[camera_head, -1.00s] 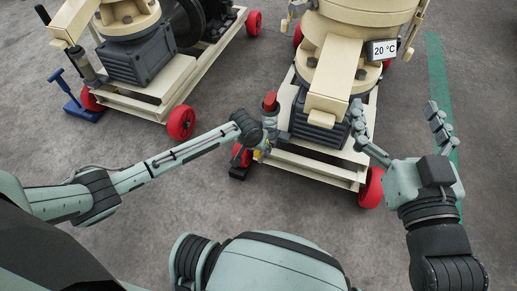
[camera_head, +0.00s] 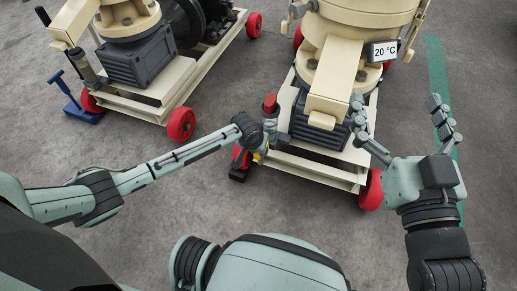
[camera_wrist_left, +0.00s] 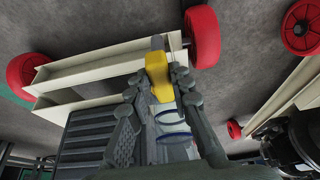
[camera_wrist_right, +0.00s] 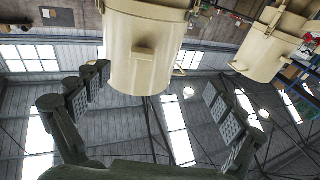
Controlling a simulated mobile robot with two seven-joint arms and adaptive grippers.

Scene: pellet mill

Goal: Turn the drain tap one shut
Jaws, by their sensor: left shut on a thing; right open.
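The drain tap's yellow handle (camera_wrist_left: 158,75) shows between the fingers of my left gripper (camera_wrist_left: 159,84) in the left wrist view. The fingers are shut on it. A pale pipe piece with blue rings (camera_wrist_left: 172,118) lies behind it, partly hidden by the fingers. In the head view my left gripper (camera_head: 264,138) is at the near left corner of the right machine, and only a bit of yellow handle (camera_head: 258,156) shows. My right gripper (camera_head: 397,108) is open and empty, in front of and right of that machine.
The right machine (camera_head: 340,55) stands on a cream frame with red wheels (camera_head: 371,190) and carries a 20 °C display (camera_head: 383,51). A second wheeled machine (camera_head: 140,55) stands at left, beside a blue stand (camera_head: 84,112). Floor between the machines is clear.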

